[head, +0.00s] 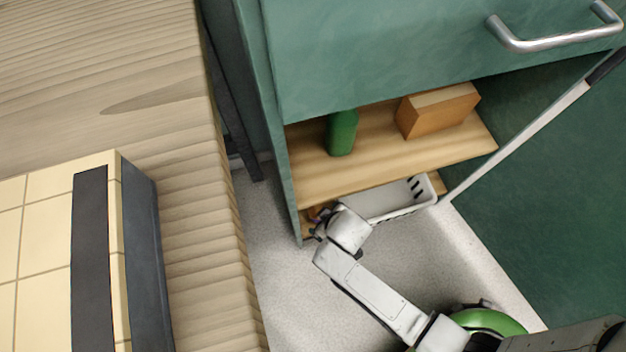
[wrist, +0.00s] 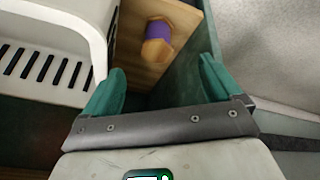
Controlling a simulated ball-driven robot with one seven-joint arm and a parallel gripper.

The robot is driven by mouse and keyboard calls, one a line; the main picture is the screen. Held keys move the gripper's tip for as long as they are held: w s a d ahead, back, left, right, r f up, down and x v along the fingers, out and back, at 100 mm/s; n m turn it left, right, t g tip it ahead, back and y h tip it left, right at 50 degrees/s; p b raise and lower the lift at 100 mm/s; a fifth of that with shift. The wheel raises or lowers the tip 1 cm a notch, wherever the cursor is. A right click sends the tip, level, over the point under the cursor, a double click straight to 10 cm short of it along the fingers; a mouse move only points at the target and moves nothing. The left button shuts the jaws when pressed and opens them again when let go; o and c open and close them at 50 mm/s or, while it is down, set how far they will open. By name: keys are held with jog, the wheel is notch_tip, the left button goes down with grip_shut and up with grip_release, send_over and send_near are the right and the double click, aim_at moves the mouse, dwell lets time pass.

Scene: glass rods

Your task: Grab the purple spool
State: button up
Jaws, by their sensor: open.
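The purple spool (wrist: 160,31) has wooden end discs and lies on a wooden shelf board, ahead of my gripper (wrist: 162,66) in the wrist view. My gripper is open, with its two teal fingers apart and nothing between them. The spool shows beyond the fingertips, roughly in line with the gap. In the head view my gripper (head: 318,228) is at the lower left of the open cabinet, mostly hidden by my wrist. Only a small brownish bit of the spool (head: 314,212) seems to show there.
A white slotted basket (head: 385,203) stands right of the spool in the head view; it fills the left of the wrist view (wrist: 50,67). The green cabinet side wall (head: 272,130) is close on the other side. A green bottle (head: 342,132) and brown box (head: 437,112) stand above.

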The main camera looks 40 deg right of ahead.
jog(key=b+x, duration=0.2)
jog(key=x, duration=0.2)
jog(key=b+x, duration=0.3)
jog(key=x, duration=0.1)
jog(key=b+x, duration=0.2)
jog(key=x, duration=0.2)
jog(key=shift+w+d, duration=0.15)
jog(key=shift+w, duration=0.35)
jog(key=shift+c, duration=0.2)
jog(key=c, duration=1.1)
jog(key=shift+r, duration=0.1)
